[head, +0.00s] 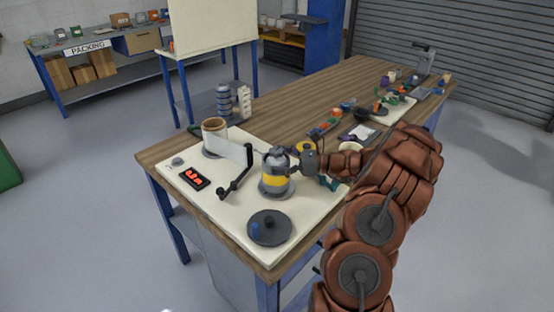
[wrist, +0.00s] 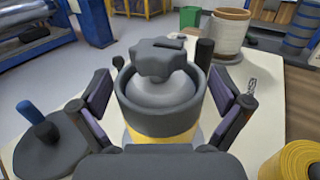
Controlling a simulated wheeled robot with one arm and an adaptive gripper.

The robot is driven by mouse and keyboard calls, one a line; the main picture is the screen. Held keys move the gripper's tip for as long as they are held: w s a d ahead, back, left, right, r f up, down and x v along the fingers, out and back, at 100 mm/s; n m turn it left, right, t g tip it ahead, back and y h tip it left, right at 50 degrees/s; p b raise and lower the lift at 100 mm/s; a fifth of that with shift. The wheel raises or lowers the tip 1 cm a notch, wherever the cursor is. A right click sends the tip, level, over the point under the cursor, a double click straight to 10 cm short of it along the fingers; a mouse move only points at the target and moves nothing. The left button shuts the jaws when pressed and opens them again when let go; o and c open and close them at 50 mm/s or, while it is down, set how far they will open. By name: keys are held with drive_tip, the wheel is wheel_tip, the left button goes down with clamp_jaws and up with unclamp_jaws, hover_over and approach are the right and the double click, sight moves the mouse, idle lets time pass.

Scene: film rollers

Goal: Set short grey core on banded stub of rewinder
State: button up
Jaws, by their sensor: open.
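The short grey core (wrist: 165,112) is a thick dark-grey ring, upright around a paler domed post with a dark lobed knob (wrist: 158,60) on top. Yellow (wrist: 163,137) shows directly below the core. In the head view the core (head: 277,158) sits above the yellow band (head: 275,181) of the stub on the rewinder's pale board (head: 225,225). Whether it rests fully down cannot be told. My gripper (wrist: 160,97) is open, one finger either side of the core, with visible gaps. In the head view my gripper (head: 298,158) reaches in from the right.
A brown-cored film roll (head: 214,130) and black crank (head: 236,178) stand left of the stub. A dark disc with pegs (head: 268,228) lies in front. A yellow roll (head: 305,147) is behind my gripper. Stacked rings (head: 223,101) stand at the back.

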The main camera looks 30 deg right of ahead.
drive_tip(key=v, duration=1.1)
drive_tip(key=shift+s+d, duration=0.25)
drive_tip(key=shift+s, duration=0.05)
